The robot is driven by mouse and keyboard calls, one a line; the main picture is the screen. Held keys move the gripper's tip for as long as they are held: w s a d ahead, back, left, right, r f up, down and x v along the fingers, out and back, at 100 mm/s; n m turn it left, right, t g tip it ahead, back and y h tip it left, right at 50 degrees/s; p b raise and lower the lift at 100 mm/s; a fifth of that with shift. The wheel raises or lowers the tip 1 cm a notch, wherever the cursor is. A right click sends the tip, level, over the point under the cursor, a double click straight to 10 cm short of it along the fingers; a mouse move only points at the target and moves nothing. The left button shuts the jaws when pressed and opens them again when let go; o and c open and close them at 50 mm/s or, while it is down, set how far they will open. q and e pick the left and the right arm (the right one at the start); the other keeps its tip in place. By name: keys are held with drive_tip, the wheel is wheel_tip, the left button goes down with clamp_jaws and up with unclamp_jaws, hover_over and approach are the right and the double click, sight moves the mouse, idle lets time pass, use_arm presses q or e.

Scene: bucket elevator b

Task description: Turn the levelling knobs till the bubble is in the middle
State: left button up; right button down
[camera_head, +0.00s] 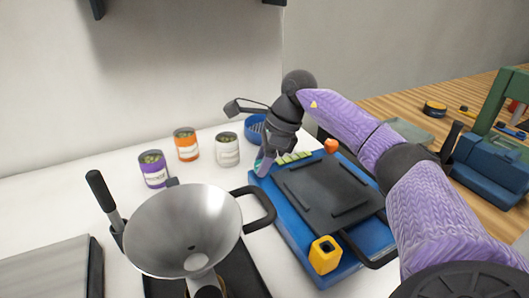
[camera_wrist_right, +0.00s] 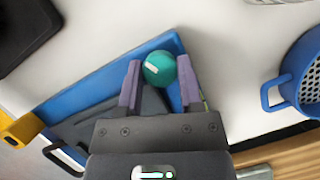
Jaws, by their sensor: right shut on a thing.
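A blue levelling base (camera_head: 296,240) carries a dark plate (camera_head: 325,190) with raised strips. My right gripper (camera_head: 268,158) is at the base's far left corner. In the right wrist view, my right gripper (camera_wrist_right: 159,72) is shut on a round teal knob (camera_wrist_right: 159,67) with a white mark, one finger on each side. A yellow knob (camera_head: 325,255) is at the near edge, and it also shows in the right wrist view (camera_wrist_right: 20,130). An orange-red knob (camera_head: 331,145) is at the far right. A pale green strip (camera_head: 294,157) lies along the far edge. I cannot make out a bubble. My left gripper is not in view.
A large metal funnel (camera_head: 185,230) stands close left of the base. Purple (camera_head: 153,170), orange (camera_head: 186,145) and white (camera_head: 228,150) labelled cans stand behind it. A blue perforated basket (camera_head: 254,129) is behind my right gripper. Tools lie on the wooden table at right.

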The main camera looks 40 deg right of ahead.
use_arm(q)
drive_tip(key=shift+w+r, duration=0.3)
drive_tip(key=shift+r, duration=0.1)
use_arm(e)
drive_tip(key=shift+r+n, duration=0.1)
drive_tip(key=shift+n, duration=0.3)
use_arm(q)
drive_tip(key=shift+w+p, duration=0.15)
drive_tip(key=shift+p, duration=0.15)
use_arm(e)
drive_tip(key=shift+c, duration=1.2)
unclamp_jaws()
